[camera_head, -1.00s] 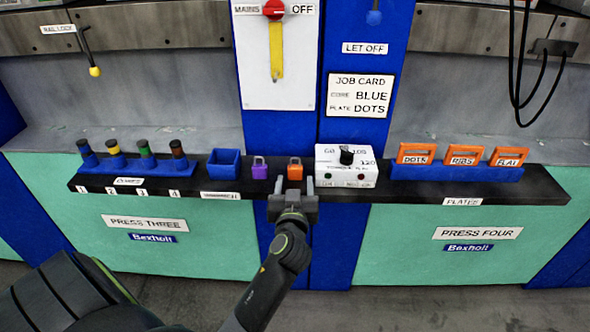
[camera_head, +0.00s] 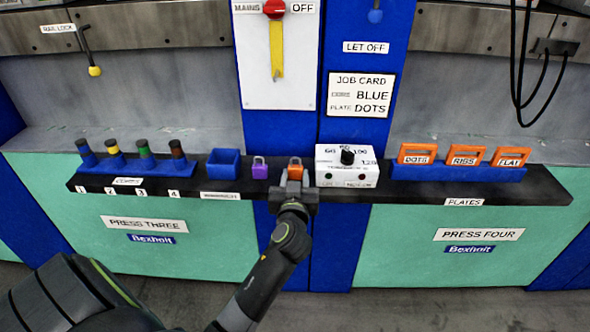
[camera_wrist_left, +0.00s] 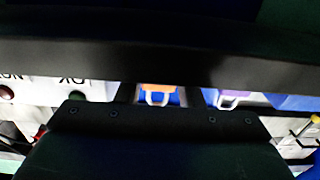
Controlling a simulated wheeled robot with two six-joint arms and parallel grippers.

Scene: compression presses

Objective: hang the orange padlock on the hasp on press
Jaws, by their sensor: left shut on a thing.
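The orange padlock (camera_head: 295,169) is upright at the black shelf, just left of the white control box. My left gripper (camera_head: 294,180) is shut on the orange padlock from the front. In the left wrist view the padlock (camera_wrist_left: 158,88) shows between the fingers with its pale shackle. I cannot tell whether it still touches the shelf. On the white panel above, a red knob (camera_head: 274,9) marked MAINS OFF has a yellow bar (camera_head: 277,56) hanging below it. No hasp can be made out for certain. My right gripper is not in view.
A purple padlock (camera_head: 260,168) stands close left of the orange one, with an empty-looking blue bin (camera_head: 223,164) beyond. The white control box (camera_head: 347,168) is close on the right. Colored cores (camera_head: 145,155) and orange plates (camera_head: 466,156) stand farther along the black shelf (camera_head: 420,190).

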